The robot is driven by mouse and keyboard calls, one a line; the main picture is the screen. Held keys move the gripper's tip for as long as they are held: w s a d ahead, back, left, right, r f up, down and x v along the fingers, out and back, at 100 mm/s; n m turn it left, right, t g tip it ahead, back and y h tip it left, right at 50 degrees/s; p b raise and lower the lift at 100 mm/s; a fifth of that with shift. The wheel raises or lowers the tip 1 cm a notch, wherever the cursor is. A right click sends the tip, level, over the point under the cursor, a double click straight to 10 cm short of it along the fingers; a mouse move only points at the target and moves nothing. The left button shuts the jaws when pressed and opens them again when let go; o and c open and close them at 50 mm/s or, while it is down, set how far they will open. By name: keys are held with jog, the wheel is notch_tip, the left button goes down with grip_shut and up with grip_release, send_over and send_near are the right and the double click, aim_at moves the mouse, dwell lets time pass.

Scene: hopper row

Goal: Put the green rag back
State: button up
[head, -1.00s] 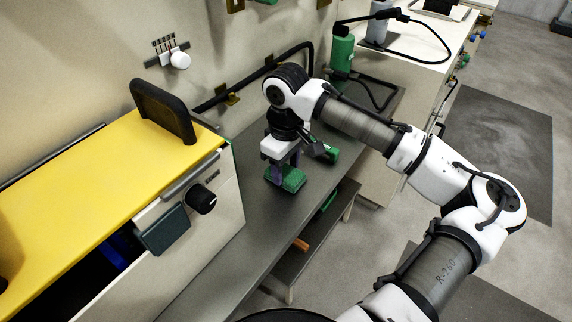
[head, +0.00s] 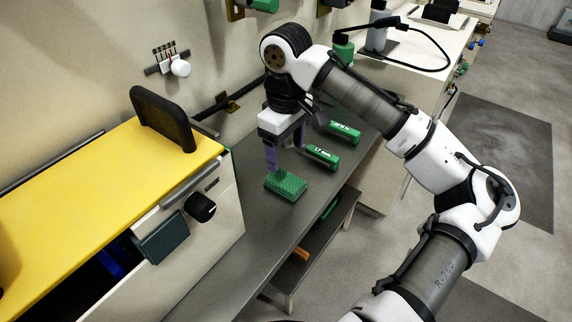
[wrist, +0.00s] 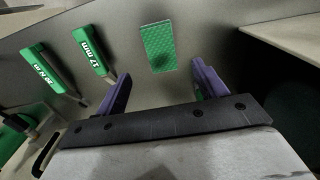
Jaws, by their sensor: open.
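The green rag (head: 286,185), a folded textured block, lies flat on the grey bench top in the head view. In the wrist view the rag (wrist: 158,47) lies beyond the fingertips, ahead of the gap between them. My gripper (head: 284,168) has purple fingers and is above the rag, raised off it. In the wrist view my gripper (wrist: 163,82) is open, with nothing between its fingers. The far finger is partly hidden in the head view.
Two green-handled tools, marked 17 mm (head: 322,157) and 20 N m (head: 344,132), lie on the bench behind the rag. A yellow-topped cabinet (head: 75,190) with a black knob (head: 200,206) stands left. A lower shelf (head: 318,235) is under the bench.

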notch_tip(320, 180, up, 4)
jog(key=shift+f, duration=0.1)
dwell(0.7)
